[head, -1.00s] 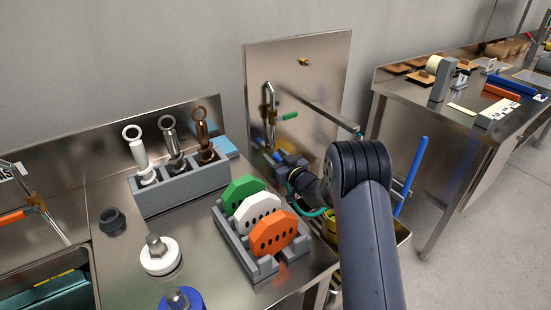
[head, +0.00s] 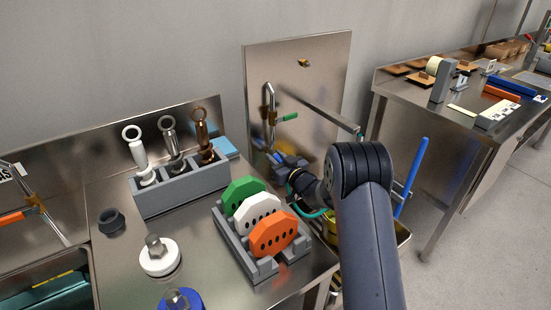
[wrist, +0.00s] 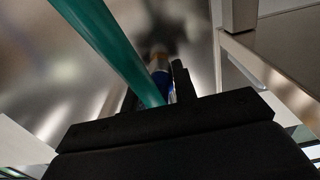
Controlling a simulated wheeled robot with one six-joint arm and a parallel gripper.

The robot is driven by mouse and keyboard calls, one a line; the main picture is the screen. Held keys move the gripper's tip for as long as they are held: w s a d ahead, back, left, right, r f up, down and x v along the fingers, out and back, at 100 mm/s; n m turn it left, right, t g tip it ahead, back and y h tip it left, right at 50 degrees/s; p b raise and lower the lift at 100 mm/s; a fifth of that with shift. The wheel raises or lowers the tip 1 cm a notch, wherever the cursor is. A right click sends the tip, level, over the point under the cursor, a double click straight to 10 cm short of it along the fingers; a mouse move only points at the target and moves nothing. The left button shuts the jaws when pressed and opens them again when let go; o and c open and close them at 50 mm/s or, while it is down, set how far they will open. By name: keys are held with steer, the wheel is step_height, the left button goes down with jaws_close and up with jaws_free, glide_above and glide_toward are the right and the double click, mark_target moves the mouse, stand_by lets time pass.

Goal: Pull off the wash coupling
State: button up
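The wash coupling, a small blue piece, shows in the wrist view (wrist: 162,84) beyond the teal hose (wrist: 112,48). A pale ring and brass-coloured part sit just past it. In the head view the blue piece (head: 279,157) is tiny, at the lower end of the wall tap (head: 270,103); whether they touch is unclear. My gripper (head: 283,161) is at the coupling, in front of the steel wall panel. In the wrist view my gripper (wrist: 158,92) has its fingers around the blue piece, but the hose hides much of the left finger, so its grip is unclear.
A grey rack with green, white and orange plates (head: 273,233) stands on the counter left of my arm. A grey holder (head: 183,186) with three ring-handled tools is behind it. A metal arm with a green-tipped lever (head: 289,117) is near the tap. A blue pole (head: 411,178) stands right.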

jaws_close()
steer(key=shift+s+d, duration=0.25)
steer(key=shift+s, duration=0.05)
stand_by(0.5)
steer(key=shift+b+v, duration=0.35)
steer(key=shift+v, duration=0.7)
steer(key=b+v, duration=0.1)
steer(key=v, duration=0.5)
steer(key=shift+b, duration=0.35)
steer(key=shift+s, duration=0.1)
